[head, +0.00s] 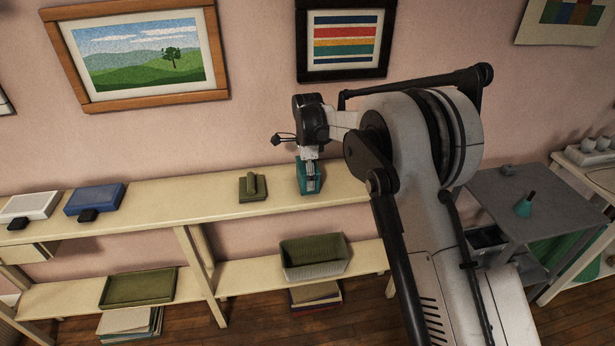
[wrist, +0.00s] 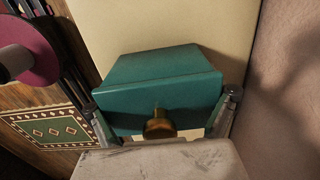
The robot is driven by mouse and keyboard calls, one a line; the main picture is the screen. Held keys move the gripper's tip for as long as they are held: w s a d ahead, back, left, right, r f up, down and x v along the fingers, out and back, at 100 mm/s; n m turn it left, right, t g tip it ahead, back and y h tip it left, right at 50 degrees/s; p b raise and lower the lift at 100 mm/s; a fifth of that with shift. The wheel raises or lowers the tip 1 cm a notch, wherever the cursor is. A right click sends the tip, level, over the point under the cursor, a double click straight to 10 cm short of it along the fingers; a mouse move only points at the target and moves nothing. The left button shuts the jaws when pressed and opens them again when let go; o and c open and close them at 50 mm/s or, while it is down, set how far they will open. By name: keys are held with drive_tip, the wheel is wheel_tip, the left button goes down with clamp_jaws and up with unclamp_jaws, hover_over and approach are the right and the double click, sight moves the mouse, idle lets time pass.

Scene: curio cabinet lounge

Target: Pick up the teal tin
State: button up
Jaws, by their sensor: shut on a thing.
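The teal tin (wrist: 165,80) is a box with a brass knob (wrist: 159,124) on the side facing the wrist camera. I cannot tell whether the tin rests on the shelf or is slightly raised.
On the upper shelf (head: 160,205), a green object (head: 252,187) lies left of the tin, with blue (head: 95,198) and white (head: 30,205) boxes farther left. A green bin (head: 314,258) and tray (head: 138,287) are on the lower shelf. The pink wall is close behind.

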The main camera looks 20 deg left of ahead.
drive_tip(key=shift+r, duration=1.3)
drive_tip(key=shift+s+a+r, duration=0.1)
drive_tip(key=shift+s+r, duration=0.1)
drive_tip(key=shift+r, duration=0.65)
drive_tip(key=s+a+r, duration=0.1)
drive_tip(key=s+r, duration=0.1)
drive_tip(key=s, duration=0.1)
drive_tip(key=s+a+r, duration=0.2)
drive_tip(key=s, duration=0.1)
drive_tip(key=s+a+r, duration=0.2)
drive_tip(key=s, duration=0.2)
drive_tip(key=shift+a+r, duration=0.1)
drive_tip(key=shift+r, duration=0.25)
